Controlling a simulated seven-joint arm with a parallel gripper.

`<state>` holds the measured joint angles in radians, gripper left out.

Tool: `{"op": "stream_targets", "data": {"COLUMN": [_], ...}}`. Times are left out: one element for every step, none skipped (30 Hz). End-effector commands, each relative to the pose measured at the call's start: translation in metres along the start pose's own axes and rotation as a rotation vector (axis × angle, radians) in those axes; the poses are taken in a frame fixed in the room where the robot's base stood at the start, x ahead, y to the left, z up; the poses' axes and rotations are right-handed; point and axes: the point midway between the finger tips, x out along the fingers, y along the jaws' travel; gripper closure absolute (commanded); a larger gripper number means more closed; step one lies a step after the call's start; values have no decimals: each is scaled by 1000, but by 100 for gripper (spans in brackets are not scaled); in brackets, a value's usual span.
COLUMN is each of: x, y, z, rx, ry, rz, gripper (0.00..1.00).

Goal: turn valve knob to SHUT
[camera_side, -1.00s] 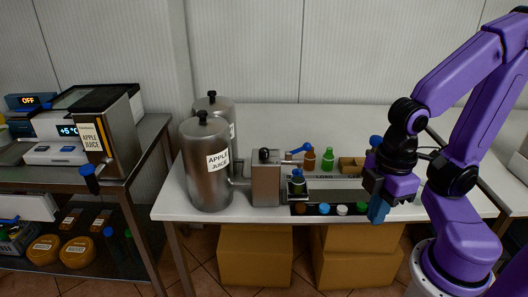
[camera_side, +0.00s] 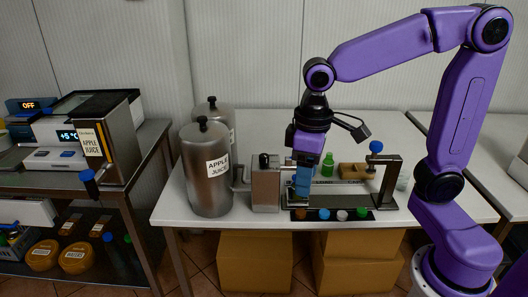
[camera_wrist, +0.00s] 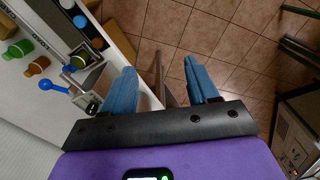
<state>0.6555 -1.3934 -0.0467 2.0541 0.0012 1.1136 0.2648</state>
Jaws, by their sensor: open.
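A steel box (camera_side: 266,188) beside the labelled apple juice tank has a black knob (camera_side: 264,160) on top. I cannot tell which of these is the valve knob, and no SHUT mark is readable. My gripper (camera_side: 303,183) points down just right of the steel box, in front of the bottles. In the wrist view its blue fingers (camera_wrist: 163,88) are apart with nothing between them, over the table's edge and tiled floor.
Steel tanks (camera_side: 207,185) stand left of the box. Several caps lie along the front strip (camera_side: 352,214). The back of the white table (camera_side: 270,125) is clear.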

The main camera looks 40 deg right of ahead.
Motion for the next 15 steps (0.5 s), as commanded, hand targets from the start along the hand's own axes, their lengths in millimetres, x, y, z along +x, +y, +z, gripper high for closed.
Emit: {"op": "stream_targets", "data": {"x": [-4,-7,-10,-12,-15,-18,-20,-22,-25,-27,-29,-32,-33,-35,-38], "y": [7,11,18,22,28,35,41,46,55,62,68,78,85,92,102], "z": [-18,-26,-38,-46,-55,-65,-73,-81,-90,-97,-104,-113,-118,-124,-132], "rx": [70,110,164,203,244,297,337,377,431,471,510,564,604,644,698], "ry": [0,-1,-1,-3,-2,-3,-3,-4,-5,-4,-6,-5,-7,-6,-7], "rz": [1,2,2,3,4,5,5,6,7,7,8,9,9,10,11], "gripper": [41,41,41,41,41,41,41,41,41,41,41,41,41,41,41]}}
